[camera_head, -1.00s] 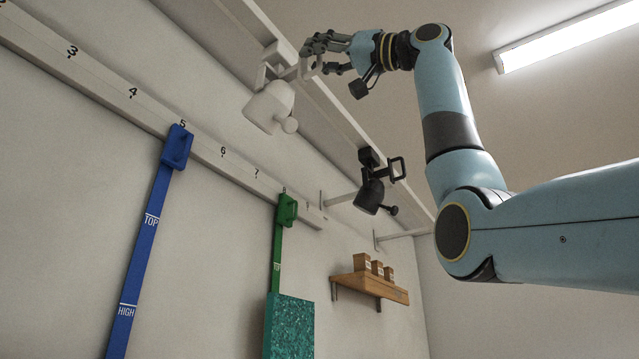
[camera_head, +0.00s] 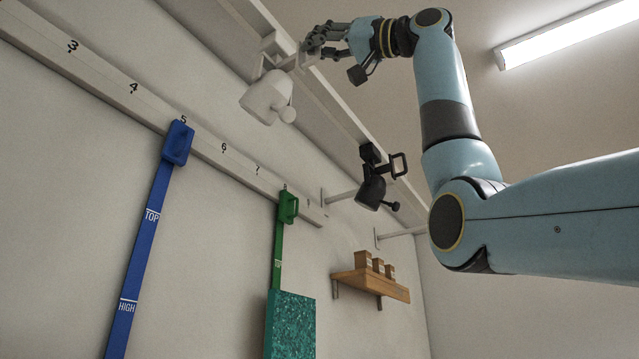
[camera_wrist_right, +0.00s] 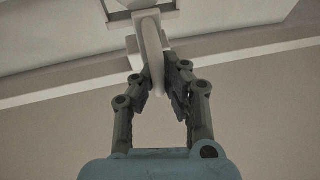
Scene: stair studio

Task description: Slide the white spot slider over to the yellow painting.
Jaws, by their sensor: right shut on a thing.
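The white spot slider (camera_head: 267,97) hangs from the pale overhead rail at upper left of centre, with its lamp head and round knob below. My right gripper (camera_head: 310,48) is at its frame, shut on its handle. In the right wrist view the slider's pale handle (camera_wrist_right: 153,48) stands between the two dark fingers of my gripper (camera_wrist_right: 158,80). No yellow painting shows in these frames. My left gripper is not in view.
A black spot slider (camera_head: 371,190) hangs further right on the same rail. Below, a numbered wall rail (camera_head: 95,78) carries a blue strap hanger (camera_head: 177,143) and a green one (camera_head: 287,208) with a teal panel (camera_head: 290,325). A wooden shelf (camera_head: 372,285) holds small boxes.

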